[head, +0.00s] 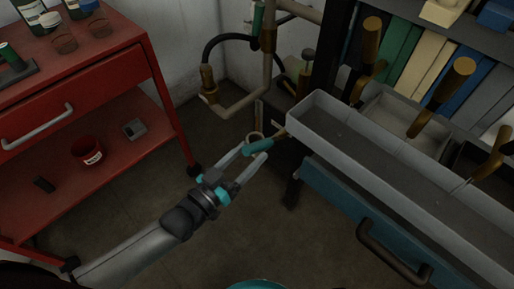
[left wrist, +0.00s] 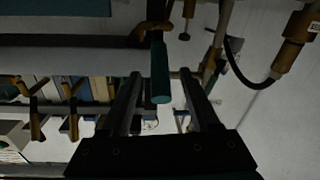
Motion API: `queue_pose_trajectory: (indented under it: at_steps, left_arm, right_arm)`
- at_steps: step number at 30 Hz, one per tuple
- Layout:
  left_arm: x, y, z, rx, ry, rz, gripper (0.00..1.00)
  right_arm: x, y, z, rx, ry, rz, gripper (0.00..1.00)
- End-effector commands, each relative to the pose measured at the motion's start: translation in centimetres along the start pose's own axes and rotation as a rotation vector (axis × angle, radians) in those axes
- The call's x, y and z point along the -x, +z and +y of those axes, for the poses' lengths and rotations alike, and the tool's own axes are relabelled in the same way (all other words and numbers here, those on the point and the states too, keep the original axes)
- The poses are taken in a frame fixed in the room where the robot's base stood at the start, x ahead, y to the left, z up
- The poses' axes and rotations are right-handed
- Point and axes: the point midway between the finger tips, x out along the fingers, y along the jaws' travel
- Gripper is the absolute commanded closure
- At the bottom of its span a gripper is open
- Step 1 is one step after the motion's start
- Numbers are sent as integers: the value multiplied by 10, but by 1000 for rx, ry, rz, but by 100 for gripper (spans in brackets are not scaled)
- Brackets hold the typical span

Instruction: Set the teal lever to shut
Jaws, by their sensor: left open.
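The teal lever (head: 262,145) sticks out at the left end of a long grey tray, beside the pipework. Its base is partly hidden; a brass-coloured fitting shows at its root. In the left wrist view the teal lever (left wrist: 159,72) hangs from a brown fitting, its handle between the two fingers in the picture. My left gripper (head: 254,152) is open, with its fingertips at the lever's handle. The fingers stand apart, with gaps on both sides of the handle in the wrist view (left wrist: 160,75). I cannot tell whether either finger touches it. My right gripper is not in view.
A grey tray (head: 330,110) and a blue drawer (head: 345,205) stand close to the right of the gripper. Pipes (head: 268,70) with a green handle (head: 258,17) rise behind. A red cart (head: 120,125) stands left. Bare floor lies below the gripper.

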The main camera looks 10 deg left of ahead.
Motion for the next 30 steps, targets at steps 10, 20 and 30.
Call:
queue_pose_trajectory:
  at_steps: [10,20,30]
  left_arm:
    - [-32,0,0,0,0,1,38]
    - [-34,0,0,0,0,0,38]
    - [-34,0,0,0,0,0,75]
  right_arm:
    - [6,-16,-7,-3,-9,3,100]
    - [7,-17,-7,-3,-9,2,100]
    - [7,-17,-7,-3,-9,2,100]
